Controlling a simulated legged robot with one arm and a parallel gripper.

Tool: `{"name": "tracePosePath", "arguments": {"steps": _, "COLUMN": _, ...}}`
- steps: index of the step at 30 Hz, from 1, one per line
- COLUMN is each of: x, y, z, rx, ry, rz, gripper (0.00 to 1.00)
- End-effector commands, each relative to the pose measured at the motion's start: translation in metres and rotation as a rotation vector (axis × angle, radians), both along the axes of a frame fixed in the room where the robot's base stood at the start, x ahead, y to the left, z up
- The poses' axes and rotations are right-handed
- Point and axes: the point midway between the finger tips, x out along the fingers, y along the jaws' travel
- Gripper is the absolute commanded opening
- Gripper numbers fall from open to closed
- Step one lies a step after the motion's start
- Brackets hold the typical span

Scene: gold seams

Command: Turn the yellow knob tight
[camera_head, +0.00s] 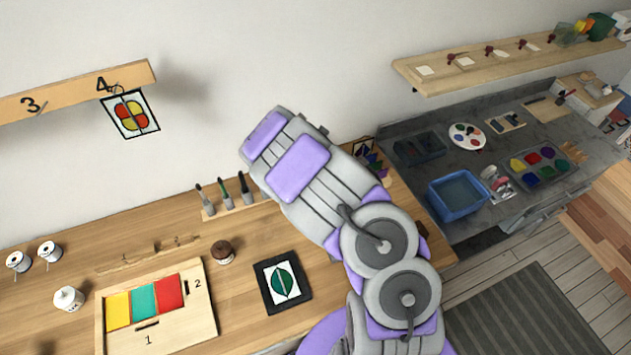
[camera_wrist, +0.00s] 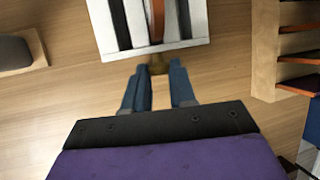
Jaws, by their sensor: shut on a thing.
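A small brownish-yellow knob (camera_wrist: 158,70) shows in the wrist view at the near edge of a white piece with dark stripes and an orange strip (camera_wrist: 188,47). My gripper (camera_wrist: 158,66) has its two blue fingers on either side of the knob and is shut on it. The fingers partly frame the knob, and I cannot tell how far it is turned. In the head view my arm covers the gripper and the knob, so neither shows there.
A wooden rack with orange-edged slots (camera_wrist: 264,60) stands close on the right in the wrist view; a dark block (camera_wrist: 14,50) lies left. In the head view the wooden bench holds a colour-panel tray (camera_head: 205,325), a black-framed leaf picture (camera_head: 262,278) and a brush holder (camera_head: 236,208).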

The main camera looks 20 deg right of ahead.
Motion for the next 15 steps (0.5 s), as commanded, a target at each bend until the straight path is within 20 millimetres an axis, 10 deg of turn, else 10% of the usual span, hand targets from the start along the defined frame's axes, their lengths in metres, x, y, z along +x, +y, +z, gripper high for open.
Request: {"name": "tracePosePath", "arguments": {"steps": 15, "x": -0.0027, "y": -0.0097, "z": 0.0006, "rx": 0.38, "ry": 0.002, "rz": -0.005, "gripper": 0.0}}
